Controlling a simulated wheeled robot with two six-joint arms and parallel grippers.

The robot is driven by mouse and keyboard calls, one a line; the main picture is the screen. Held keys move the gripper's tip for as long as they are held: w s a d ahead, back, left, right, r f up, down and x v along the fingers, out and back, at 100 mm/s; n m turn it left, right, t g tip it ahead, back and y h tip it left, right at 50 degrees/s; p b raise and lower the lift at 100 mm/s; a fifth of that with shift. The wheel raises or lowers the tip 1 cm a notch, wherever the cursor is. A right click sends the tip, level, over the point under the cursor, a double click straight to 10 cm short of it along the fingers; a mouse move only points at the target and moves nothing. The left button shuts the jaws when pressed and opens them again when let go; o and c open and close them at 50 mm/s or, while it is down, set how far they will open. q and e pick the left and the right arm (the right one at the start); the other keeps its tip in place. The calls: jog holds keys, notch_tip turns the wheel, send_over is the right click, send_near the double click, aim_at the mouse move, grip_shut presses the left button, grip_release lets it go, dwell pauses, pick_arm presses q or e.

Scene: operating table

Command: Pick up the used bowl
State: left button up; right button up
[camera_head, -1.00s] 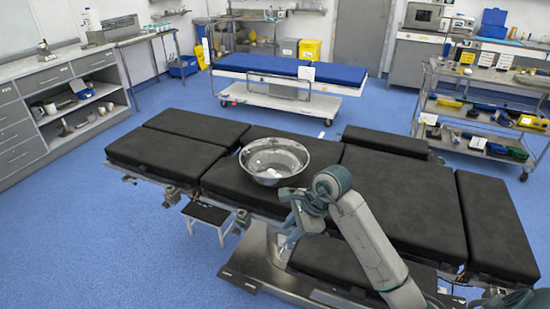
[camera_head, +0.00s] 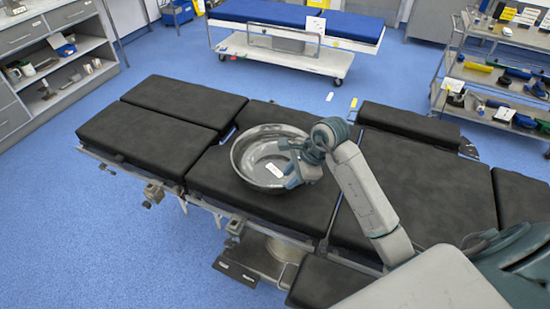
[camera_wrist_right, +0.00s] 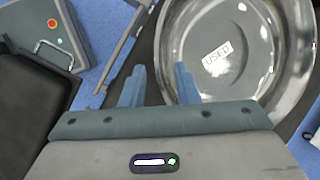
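The used bowl (camera_head: 250,162) is a wide, shiny metal bowl standing upright on the black padded operating table (camera_head: 415,205). A white label (camera_head: 274,169) lies inside it and reads "USED" in the right wrist view. My right gripper (camera_head: 288,163) is at the bowl's right rim. In the right wrist view, my right gripper (camera_wrist_right: 158,78) is open, with one finger outside the bowl (camera_wrist_right: 255,60) and the other over its inside, the rim between them. Whether a finger touches the wall I cannot tell. My left gripper is not in view.
A trolley with a blue mattress (camera_head: 275,14) stands behind the table. A metal cart (camera_head: 455,107) with several items is at the back right, and a shelf unit (camera_head: 75,77) is at the left. The table pads left of the bowl are clear.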

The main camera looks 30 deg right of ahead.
aim_at(280, 186)
jog(key=p+x, duration=0.1)
jog(key=x, duration=0.2)
jog(key=p+x, duration=0.2)
jog(key=x, duration=0.1)
jog(key=shift+w+f, duration=0.35)
jog(key=shift+a+f, duration=0.1)
jog(key=shift+f, duration=0.15)
jog(key=shift+w+f, duration=0.1)
jog(key=shift+f, duration=0.1)
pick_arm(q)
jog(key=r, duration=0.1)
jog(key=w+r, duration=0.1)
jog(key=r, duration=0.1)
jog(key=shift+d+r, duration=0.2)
pick_arm(e)
grip_shut()
